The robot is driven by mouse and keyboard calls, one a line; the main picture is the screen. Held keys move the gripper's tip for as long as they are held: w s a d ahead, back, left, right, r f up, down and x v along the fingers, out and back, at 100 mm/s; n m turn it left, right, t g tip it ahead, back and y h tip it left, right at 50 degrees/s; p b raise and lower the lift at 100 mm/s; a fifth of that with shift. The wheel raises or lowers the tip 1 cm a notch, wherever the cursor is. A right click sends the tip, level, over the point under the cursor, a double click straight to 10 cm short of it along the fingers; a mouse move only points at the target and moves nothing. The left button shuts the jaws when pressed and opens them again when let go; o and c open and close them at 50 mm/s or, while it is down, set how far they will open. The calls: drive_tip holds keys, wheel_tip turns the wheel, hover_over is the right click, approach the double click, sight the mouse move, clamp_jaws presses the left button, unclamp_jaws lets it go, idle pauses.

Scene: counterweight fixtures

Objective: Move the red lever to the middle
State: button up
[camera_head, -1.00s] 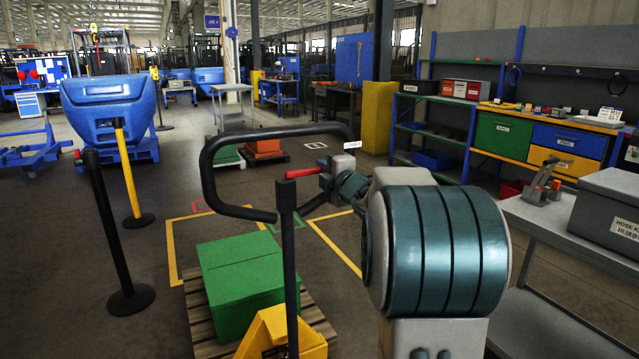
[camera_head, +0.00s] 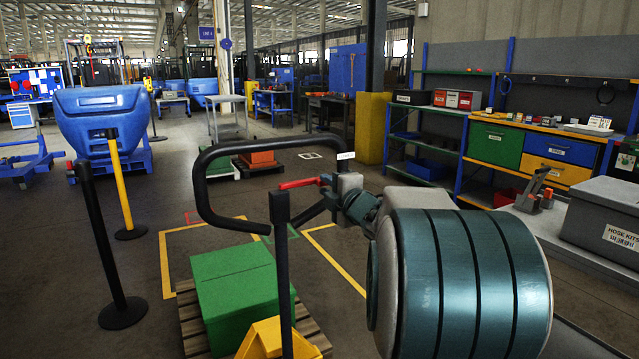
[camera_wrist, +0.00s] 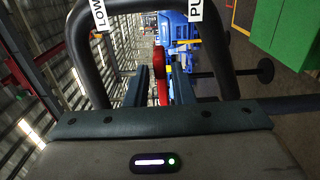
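The red lever (camera_head: 299,183) sits at the top of the dark post (camera_head: 281,270) of a pallet truck, inside its black loop handle (camera_head: 203,190). The lever points right, tilted slightly up. My gripper (camera_head: 325,186) is at the lever's right end, inside the loop. In the wrist view, the red lever (camera_wrist: 161,75) shows between the two dark fingers of my gripper (camera_wrist: 162,88). The fingers stand apart, with a gap visible beside the lever. Whether either finger touches it is unclear. The handle carries white labels (camera_wrist: 99,14), only partly readable.
A green box (camera_head: 230,290) rests on a wooden pallet (camera_head: 195,325) below the handle. Black and yellow posts (camera_head: 122,185) stand left. A grey bench with a grey case (camera_head: 605,205) is at the right. The handle loop surrounds my gripper closely.

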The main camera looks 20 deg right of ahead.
drive_tip(key=s, duration=0.8)
drive_tip(key=shift+s+d, duration=0.15)
drive_tip(key=shift+s, duration=0.15)
drive_tip(key=s+a+f+m+g+p, duration=0.2)
drive_tip(key=s+a+m+g+p, duration=0.5)
drive_tip(key=s+a+m+p, duration=0.1)
drive_tip(key=s+a+f+m+g+p, duration=0.2)
drive_tip(key=s+a+m+g+p, duration=0.6)
drive_tip(key=s+a+m, duration=0.2)
drive_tip(key=s+a, duration=0.2)
drive_tip(key=s, duration=0.2)
drive_tip(key=shift+s+f+m+h+p, duration=0.2)
drive_tip(key=shift+f+m+h+p, duration=0.1)
drive_tip(key=shift+p, duration=0.1)
